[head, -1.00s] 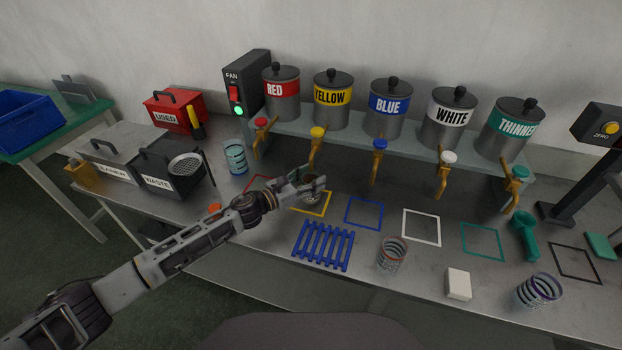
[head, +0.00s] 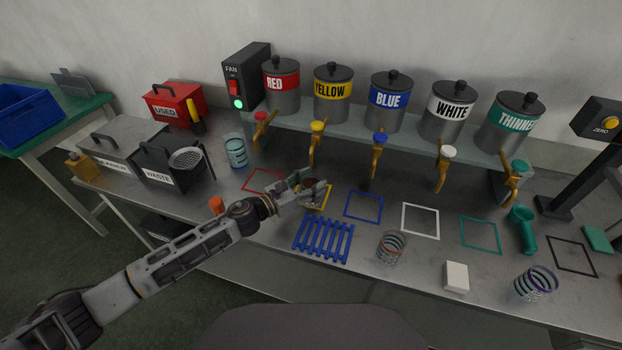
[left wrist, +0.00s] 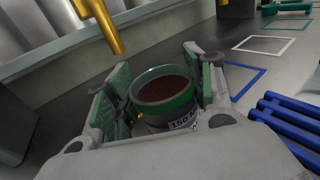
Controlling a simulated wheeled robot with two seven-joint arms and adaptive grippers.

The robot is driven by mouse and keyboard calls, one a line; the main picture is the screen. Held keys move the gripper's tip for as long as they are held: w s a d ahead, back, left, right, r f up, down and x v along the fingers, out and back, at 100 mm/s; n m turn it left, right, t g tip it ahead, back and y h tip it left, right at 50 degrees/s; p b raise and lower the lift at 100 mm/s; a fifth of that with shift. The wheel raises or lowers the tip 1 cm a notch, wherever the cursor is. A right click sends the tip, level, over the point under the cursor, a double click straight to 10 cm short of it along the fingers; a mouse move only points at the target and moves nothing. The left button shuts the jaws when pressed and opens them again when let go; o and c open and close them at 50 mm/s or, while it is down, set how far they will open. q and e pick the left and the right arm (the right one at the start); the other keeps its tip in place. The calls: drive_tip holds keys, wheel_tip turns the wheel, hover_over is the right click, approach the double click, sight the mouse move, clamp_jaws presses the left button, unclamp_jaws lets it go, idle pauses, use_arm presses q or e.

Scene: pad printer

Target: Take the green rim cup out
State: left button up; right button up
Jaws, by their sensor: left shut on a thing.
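The green rim cup (left wrist: 165,95) sits between the two fingers of my left gripper (left wrist: 160,92) in the left wrist view. It has a green band at the rim, dark brown-red inside, and a label reading 150 on its near side. The fingers press on it from both sides. In the head view my left gripper (head: 310,189) is over the yellow square outline (head: 322,204), below the yellow tap (head: 316,140), and mostly hides the cup. Whether the cup's base touches the table cannot be told. My right gripper is not in view.
A blue slatted rack (head: 323,240) lies just in front of the gripper. A clear ringed cup (head: 391,247) stands right of it, and another cup (head: 235,152) stands behind left. The tank shelf (head: 410,140) with its taps overhangs behind. The blue square outline (head: 364,207) is empty.

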use_arm(q)
drive_tip(key=shift+s, duration=3.35)
drive_tip(key=shift+r, duration=0.1)
drive_tip(key=shift+r+p, duration=2.4)
drive_tip(key=shift+r, duration=0.05)
